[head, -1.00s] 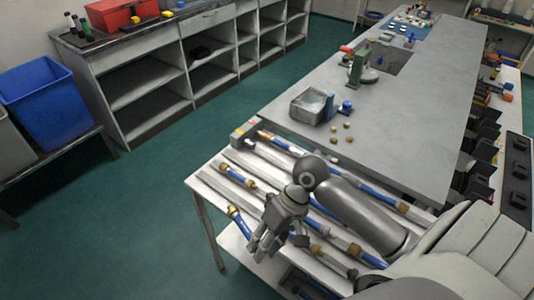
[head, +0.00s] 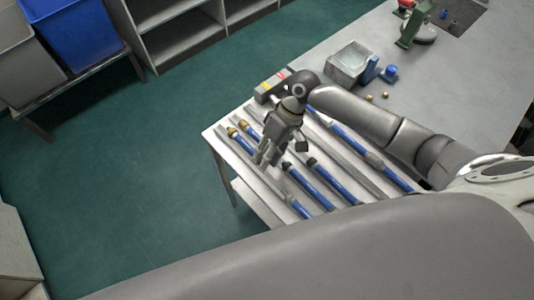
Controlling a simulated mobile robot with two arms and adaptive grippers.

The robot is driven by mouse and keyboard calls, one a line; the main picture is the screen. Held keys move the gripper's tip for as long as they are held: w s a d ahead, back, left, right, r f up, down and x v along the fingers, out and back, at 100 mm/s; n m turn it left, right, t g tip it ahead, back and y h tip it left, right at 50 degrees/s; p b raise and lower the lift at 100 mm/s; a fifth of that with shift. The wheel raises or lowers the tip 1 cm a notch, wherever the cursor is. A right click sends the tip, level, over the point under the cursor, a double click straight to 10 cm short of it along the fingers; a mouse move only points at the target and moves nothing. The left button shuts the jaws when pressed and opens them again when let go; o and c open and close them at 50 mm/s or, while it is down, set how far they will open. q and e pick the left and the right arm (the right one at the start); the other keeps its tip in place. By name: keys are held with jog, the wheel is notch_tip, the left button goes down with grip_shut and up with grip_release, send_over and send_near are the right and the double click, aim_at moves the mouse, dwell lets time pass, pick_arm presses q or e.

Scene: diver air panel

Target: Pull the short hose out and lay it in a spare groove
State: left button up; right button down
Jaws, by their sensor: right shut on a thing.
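My right gripper (head: 267,160) is low over the left part of the grooved white rack (head: 221,136). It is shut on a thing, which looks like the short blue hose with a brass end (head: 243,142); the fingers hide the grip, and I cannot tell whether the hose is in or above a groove. Another brass-ended hose (head: 249,131) lies beside it, partly behind the gripper. Blue hoses with dark ends (head: 303,187) and (head: 335,182) lie in grooves to the right. A longer blue hose (head: 350,142) runs under my right arm. My left gripper is out of view.
A grey bench (head: 455,90) adjoins the rack on the right, with a metal tray (head: 349,64), blue fittings (head: 389,73) and a green device (head: 413,22). A blue bin (head: 75,30) stands upper left. The floor left of the rack is clear. My own grey body fills the lower foreground.

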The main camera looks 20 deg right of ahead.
jog(key=shift+w+d+f+b, duration=0.15)
jog(key=shift+w+f+b, duration=0.05)
jog(key=shift+f+b, duration=0.5)
notch_tip(320, 180, down, 3)
jog(key=b, duration=0.3)
jog(key=shift+r, duration=0.1)
jog(key=shift+f+b, duration=0.35)
jog(key=shift+b, duration=0.15)
jog(key=shift+f, duration=1)
